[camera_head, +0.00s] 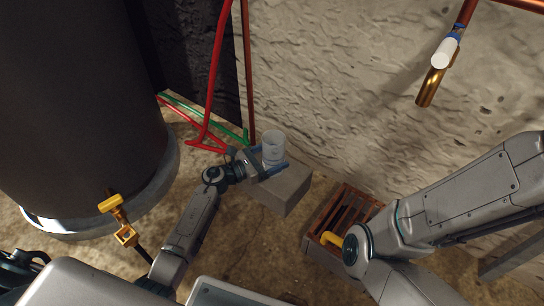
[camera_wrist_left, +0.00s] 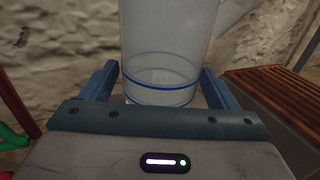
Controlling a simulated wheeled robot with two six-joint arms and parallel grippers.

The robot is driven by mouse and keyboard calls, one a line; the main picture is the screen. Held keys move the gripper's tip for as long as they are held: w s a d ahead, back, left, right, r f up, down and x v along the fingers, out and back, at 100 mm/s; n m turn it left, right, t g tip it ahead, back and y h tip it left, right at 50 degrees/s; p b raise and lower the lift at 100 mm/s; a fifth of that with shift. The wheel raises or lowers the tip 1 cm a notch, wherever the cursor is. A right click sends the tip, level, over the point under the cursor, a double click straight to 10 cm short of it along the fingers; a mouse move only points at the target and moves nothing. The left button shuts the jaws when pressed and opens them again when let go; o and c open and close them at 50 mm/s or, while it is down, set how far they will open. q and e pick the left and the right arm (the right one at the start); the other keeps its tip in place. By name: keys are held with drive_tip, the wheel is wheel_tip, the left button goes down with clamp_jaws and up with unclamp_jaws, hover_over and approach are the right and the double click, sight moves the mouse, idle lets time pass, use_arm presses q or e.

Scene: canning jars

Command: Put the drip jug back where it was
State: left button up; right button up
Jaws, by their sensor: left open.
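The drip jug (camera_head: 272,148), a clear, whitish vessel, stands upright on the grey block (camera_head: 290,192). In the left wrist view the jug (camera_wrist_left: 165,45) fills the upper middle, with blue rings near its base and a spout or handle at upper right. My left gripper (camera_head: 271,166) is open, with its blue fingers low on either side of the jug; the left wrist view shows the same of the gripper (camera_wrist_left: 158,75). Small gaps seem to show beside the jug, but contact is hard to tell. My right arm comes in from the right; its gripper is not visible.
A slatted wooden crate (camera_head: 345,212) with a yellow item (camera_head: 331,239) stands right of the block. A large dark tank (camera_head: 75,100) is at left. Red hose (camera_head: 213,90) and green hose (camera_head: 190,109) run behind. A copper pipe with a white valve (camera_head: 446,50) hangs on the stone wall.

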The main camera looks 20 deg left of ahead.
sight(264, 160)
use_arm(q)
drive_tip(key=p+v, duration=0.2)
drive_tip(key=v, duration=0.5)
drive_tip(key=shift+s+a, duration=0.15)
drive_tip(key=shift+s, duration=0.05)
